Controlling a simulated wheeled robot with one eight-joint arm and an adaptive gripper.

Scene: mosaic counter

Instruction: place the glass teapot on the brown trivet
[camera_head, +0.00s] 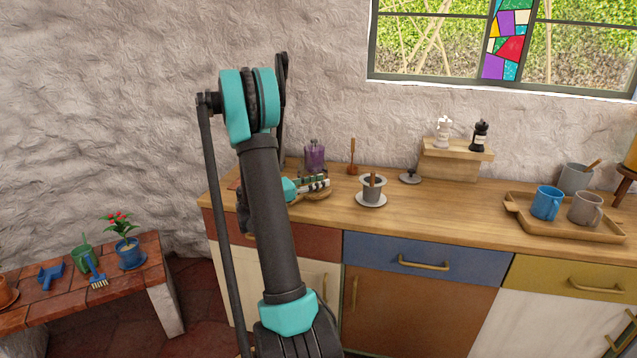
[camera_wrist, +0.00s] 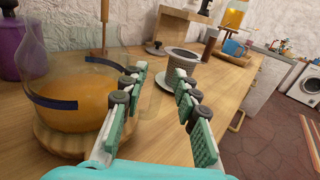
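The glass teapot (camera_wrist: 75,105), with orange liquid and dark bands, stands at the left of the wrist view. It rests on a round light-brown wooden piece (camera_wrist: 62,145), which also shows in the head view (camera_head: 318,194). I cannot tell whether this piece is the brown trivet. My gripper (camera_wrist: 158,92) is open beside the teapot, its left finger in front of the glass on the right side. Nothing solid fills the gap between the fingers. In the head view my arm hides much of this area, and the teapot cannot be made out clearly.
A purple jar (camera_head: 314,156) and an upright wooden utensil (camera_head: 352,157) stand near the wall. A grey cup on a saucer (camera_head: 371,201) is to the right. A tray (camera_head: 565,227) holds mugs farther right. Clear counter (camera_head: 450,210) lies between cup and tray.

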